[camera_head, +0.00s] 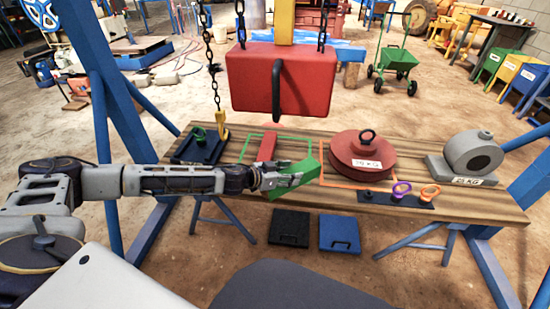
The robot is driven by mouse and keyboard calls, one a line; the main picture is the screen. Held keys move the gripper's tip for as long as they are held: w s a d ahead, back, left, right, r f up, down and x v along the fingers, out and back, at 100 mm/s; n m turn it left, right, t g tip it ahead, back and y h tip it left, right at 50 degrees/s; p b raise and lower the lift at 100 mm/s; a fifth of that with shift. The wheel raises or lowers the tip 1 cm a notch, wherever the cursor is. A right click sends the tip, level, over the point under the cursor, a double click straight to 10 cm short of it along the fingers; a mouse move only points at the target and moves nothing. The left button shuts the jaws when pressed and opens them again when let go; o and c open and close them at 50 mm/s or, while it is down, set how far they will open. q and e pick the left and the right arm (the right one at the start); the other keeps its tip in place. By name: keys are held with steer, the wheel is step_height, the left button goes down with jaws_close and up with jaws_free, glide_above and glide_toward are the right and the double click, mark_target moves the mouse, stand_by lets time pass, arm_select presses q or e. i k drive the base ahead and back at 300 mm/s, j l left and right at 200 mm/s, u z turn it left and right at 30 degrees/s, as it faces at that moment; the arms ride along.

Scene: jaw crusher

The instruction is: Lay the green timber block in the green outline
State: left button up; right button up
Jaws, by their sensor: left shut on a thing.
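My left gripper (277,180) comes in from the left and is shut on the green timber block (299,175). The block is tilted in the picture, over the front part of the wooden table (460,208). The green outline (244,152) is on the table behind the gripper. A red block (267,147) lies inside or across it. The block and gripper hide the outline's near part. I cannot tell whether the green block touches the table. My right gripper is not in view.
A red block (250,78) hangs on chains above the table. A red 25 KG weight (362,152) stands in an orange outline to the right. A grey weight (472,155) stands at the right end. A dark tray (190,150) with a green ring is at the left.

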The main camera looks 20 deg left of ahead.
mark_target(290, 157)
steer(key=i+l+u, duration=0.3)
steer(key=i, duration=0.15)
steer(key=i+l+u, duration=0.3)
steer(key=i+l, duration=0.1)
steer(key=i, duration=0.05)
